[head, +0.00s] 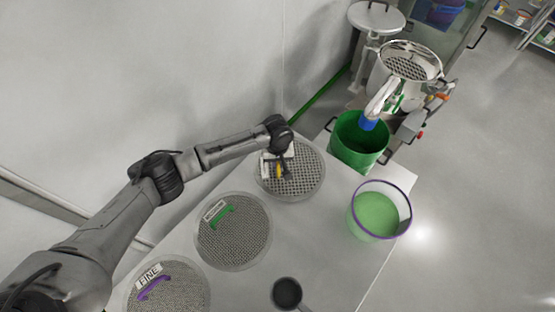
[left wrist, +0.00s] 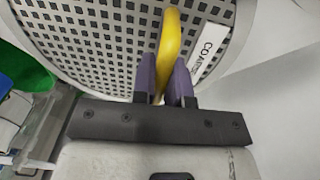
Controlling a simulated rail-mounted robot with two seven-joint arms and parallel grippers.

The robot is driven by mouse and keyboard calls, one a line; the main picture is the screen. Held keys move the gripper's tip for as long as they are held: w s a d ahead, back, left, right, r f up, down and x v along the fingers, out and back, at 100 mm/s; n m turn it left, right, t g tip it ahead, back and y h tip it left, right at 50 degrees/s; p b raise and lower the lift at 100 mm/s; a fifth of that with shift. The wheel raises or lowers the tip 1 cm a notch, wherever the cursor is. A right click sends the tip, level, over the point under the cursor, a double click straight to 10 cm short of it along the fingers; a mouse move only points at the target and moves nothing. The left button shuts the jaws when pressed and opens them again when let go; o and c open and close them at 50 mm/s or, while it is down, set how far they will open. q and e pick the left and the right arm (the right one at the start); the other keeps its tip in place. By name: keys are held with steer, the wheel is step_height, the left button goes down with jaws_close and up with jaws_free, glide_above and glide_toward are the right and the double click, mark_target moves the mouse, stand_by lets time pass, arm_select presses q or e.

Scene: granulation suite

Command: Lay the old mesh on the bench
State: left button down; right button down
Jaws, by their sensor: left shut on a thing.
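The coarse mesh (head: 305,180) is a round grey perforated disc with a yellow handle and a white label. It is at the far end of the bench (head: 330,245) in the head view; I cannot tell whether it touches the top. My left gripper (head: 281,163) is over its handle. In the left wrist view the mesh (left wrist: 100,45) fills the upper part, and the purple fingers of my left gripper (left wrist: 165,82) are shut on the yellow handle (left wrist: 170,45). My right gripper is out of view.
A green-handled mesh (head: 240,245) and a purple-handled mesh (head: 185,290) marked FINE lie nearer on the bench. A purple-rimmed tub of green material (head: 376,214), a dark cup (head: 287,292), a green bin (head: 355,150) and the steel machine (head: 410,65) are to the right.

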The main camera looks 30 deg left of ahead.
arm_select(q)
steer(key=shift+f, duration=0.5)
stand_by(0.3)
steer(key=shift+f+b, duration=0.3)
steer(key=shift+f, duration=0.05)
steer(key=c, duration=1.1)
jaws_free()
steer(key=shift+o, duration=0.2)
step_height(320, 180, up, 14)
steer(key=p, duration=0.2)
steer(key=shift+f, duration=0.1)
